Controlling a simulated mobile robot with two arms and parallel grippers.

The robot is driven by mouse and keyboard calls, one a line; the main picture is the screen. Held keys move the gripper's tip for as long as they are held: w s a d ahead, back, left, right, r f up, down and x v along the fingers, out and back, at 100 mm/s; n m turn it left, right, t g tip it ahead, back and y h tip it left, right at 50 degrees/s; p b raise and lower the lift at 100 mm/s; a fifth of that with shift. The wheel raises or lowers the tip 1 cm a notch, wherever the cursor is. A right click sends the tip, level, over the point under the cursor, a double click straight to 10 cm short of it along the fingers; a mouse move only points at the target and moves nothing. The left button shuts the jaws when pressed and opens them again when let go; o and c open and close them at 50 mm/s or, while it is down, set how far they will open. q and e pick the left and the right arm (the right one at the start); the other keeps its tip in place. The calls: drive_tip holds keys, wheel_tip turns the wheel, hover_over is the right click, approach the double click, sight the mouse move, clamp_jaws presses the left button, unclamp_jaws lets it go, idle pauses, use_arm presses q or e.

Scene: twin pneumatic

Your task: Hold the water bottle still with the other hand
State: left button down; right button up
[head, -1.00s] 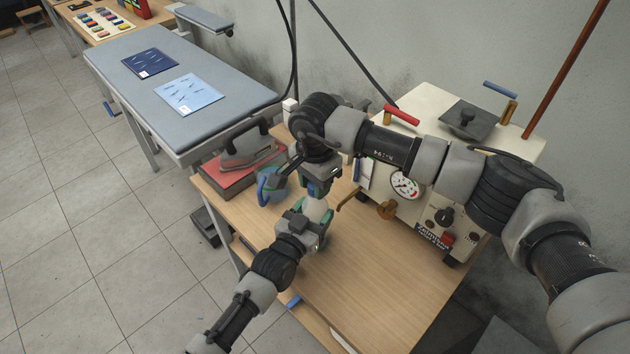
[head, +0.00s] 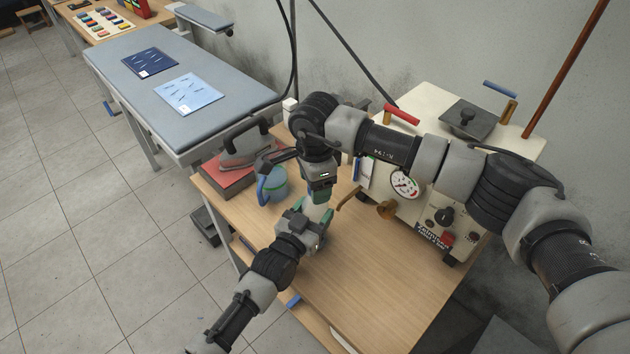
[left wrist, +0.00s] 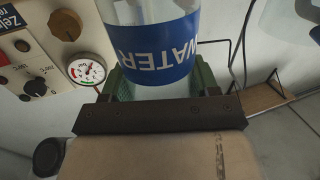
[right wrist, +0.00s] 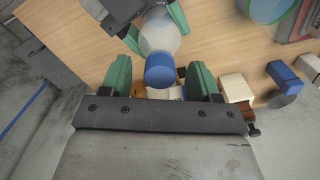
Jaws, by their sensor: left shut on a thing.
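The clear water bottle (head: 318,211) stands upright on the wooden table, largely hidden by my grippers. Its blue "WATER" label (left wrist: 155,48) shows in the left wrist view, and its blue cap (right wrist: 160,71) shows in the right wrist view. My left gripper (head: 317,230) is shut on the bottle's body, with one green finger (left wrist: 160,85) on each side. My right gripper (right wrist: 158,82) points down from above. Its green fingers are open, one on each side of the cap with a visible gap.
A cream machine (head: 425,115) with a gauge (head: 405,186) stands at the right. The table's front part (head: 380,280) is clear.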

wheel_tip(320, 180, up, 12)
idle(0.6)
use_arm(q)
drive_tip(key=shift+c, duration=0.9)
unclamp_jaws()
drive_tip(key=b+v, duration=0.1)
drive_tip(key=v, duration=0.9)
drive_tip(key=shift+s+a, duration=0.2)
drive_tip(key=shift+s, duration=0.1)
use_arm(e)
drive_tip(key=shift+f, duration=0.8)
